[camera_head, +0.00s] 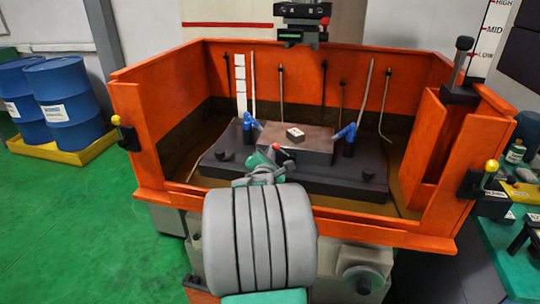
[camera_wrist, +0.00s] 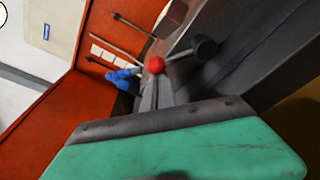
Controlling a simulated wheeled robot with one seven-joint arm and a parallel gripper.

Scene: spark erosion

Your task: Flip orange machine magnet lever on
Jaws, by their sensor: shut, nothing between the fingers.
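The orange machine (camera_head: 155,95) is an open-topped tank with a dark magnet block (camera_head: 310,150) on a black bed inside. A lever with a red ball knob (camera_head: 277,147) is at the block's front left. In the wrist view the red knob (camera_wrist: 154,65) sits at my fingertips, with a thin rod running right to a dark round hub (camera_wrist: 205,48). My gripper (camera_head: 266,164) is shut and empty, reaching over the front wall to the knob. I cannot tell whether it touches the knob. My gripper hides part of the lever in the head view.
Blue clamps (camera_head: 347,132) stand beside the block, and a small pale piece (camera_head: 295,134) lies on it. A machine head (camera_head: 303,22) hangs above. Yellow-knobbed handles (camera_head: 491,166) are on the tank's front corners. Blue barrels (camera_head: 66,98) stand left; a green bench is at right.

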